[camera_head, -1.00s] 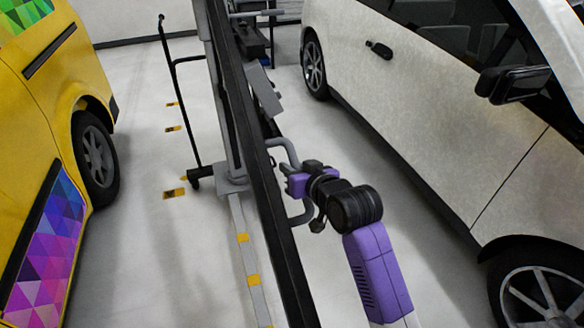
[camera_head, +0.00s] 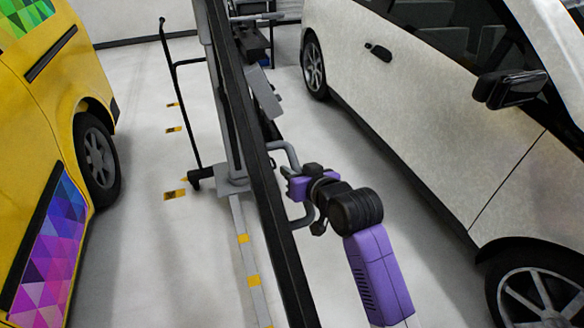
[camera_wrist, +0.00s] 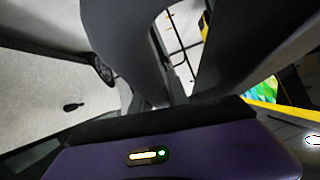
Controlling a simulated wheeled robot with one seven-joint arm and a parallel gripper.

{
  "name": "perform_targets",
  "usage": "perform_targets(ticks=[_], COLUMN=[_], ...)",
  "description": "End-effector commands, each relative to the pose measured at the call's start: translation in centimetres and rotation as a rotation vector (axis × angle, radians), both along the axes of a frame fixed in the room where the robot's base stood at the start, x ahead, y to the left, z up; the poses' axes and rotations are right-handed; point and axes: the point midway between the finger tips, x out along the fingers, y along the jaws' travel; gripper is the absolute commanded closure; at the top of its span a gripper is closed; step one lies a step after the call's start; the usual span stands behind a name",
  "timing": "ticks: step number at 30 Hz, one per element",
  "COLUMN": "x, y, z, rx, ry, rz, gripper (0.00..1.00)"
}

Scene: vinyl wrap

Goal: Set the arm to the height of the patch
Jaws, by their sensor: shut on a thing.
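My gripper (camera_head: 287,180) is shut on a grey C-shaped handle (camera_head: 283,147) on the right side of a long black bar (camera_head: 262,165). The bar runs from the top middle down to the bottom of the head view, beside a grey upright column (camera_head: 232,120). A patch of coloured triangles (camera_head: 48,250) in blue, purple and pink is on the yellow vehicle's side at lower left. Green triangles show higher up (camera_head: 22,14). In the wrist view, large dark grey shapes block much of the middle, and the grip itself is unclear.
A yellow vehicle (camera_head: 60,110) stands at left and a white car (camera_head: 420,110) at right, with its mirror (camera_head: 510,88) sticking out. A thin black stand (camera_head: 180,110) is left of the column. Pale floor with yellow marks (camera_head: 174,195) lies between.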

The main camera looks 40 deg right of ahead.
Motion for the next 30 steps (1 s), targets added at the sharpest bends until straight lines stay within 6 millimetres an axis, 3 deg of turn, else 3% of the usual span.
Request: perform_targets(ticks=[9, 10, 12, 13, 23, 30], x=[-0.1, -0.1, -0.1, -0.1, -0.3, -3.2], y=[0.0, 0.0, 0.0, 0.0, 0.0, 0.8], z=[0.2, 0.2, 0.2, 0.2, 0.3, 1.4], rx=[0.001, 0.001, 0.001, 0.001, 0.001, 0.0], ry=[0.001, 0.001, 0.001, 0.001, 0.0, 0.0], rz=[-0.001, -0.001, -0.001, -0.001, 0.0, 0.0], gripper=[1.0, 0.74, 0.6, 0.59, 0.59, 0.59])
